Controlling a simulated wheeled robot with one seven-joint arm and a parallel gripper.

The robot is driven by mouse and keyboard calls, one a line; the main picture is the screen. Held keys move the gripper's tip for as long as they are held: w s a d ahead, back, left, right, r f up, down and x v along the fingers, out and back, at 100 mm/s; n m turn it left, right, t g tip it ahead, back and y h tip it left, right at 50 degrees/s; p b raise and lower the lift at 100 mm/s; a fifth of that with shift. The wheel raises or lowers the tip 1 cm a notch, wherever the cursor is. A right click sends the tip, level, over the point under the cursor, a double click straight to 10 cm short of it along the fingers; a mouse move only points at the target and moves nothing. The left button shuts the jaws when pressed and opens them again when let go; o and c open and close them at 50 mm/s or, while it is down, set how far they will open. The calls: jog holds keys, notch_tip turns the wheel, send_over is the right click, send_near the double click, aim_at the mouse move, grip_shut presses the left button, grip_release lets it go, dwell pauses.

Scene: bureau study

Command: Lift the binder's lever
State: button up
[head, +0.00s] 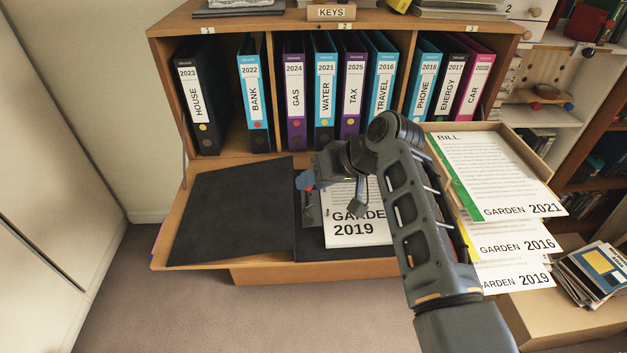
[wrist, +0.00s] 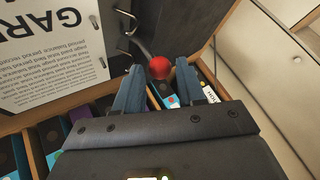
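The black binder (head: 235,215) lies open on the fold-down desk flap, with a GARDEN 2019 sheet (head: 355,228) on its right side. In the wrist view, metal rings (wrist: 126,30) stand beside the sheet. The lever is a thin metal rod ending in a red ball knob (wrist: 159,67). My gripper (wrist: 158,70) is open, with one blue-grey finger on each side of the knob; I cannot tell whether either touches it. In the head view, my gripper (head: 309,184) is over the binder's middle, and my arm hides part of the sheet and ring mechanism.
Upright labelled binders (head: 352,90) fill the shelf behind the flap. A wooden tray (head: 530,150) at the right holds GARDEN sheets (head: 500,175). Magazines (head: 597,273) lie farther right. The carpet (head: 190,315) in front is clear.

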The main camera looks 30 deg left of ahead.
jog(key=v, duration=0.7)
dwell(0.4)
